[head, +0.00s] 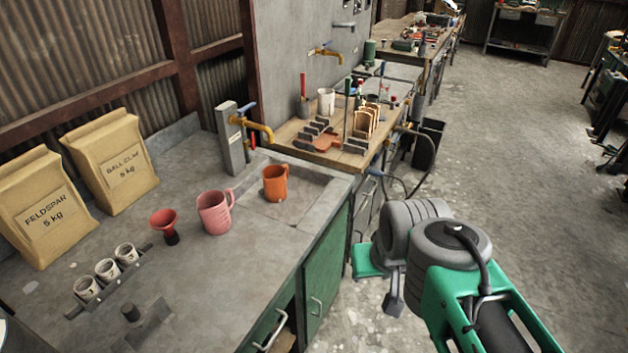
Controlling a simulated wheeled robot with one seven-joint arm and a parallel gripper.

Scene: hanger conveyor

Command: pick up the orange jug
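The orange jug (274,185) stands upright in the shallow sink recess of the grey counter, near its back edge, with its handle to the right. A larger pink jug (214,212) stands to its left on the counter. My arm comes in from the lower right, and its grey wrist joints hang over the floor to the right of the counter. My gripper (380,280) is only partly visible beyond the wrist, well apart from the orange jug. Its fingers cannot be made out clearly.
A brass tap (257,130) on a grey post stands behind the orange jug. A red funnel (163,224), several small cups in a rack and two paper sacks (123,162) are on the left. A wooden board (300,140) with tools lies behind.

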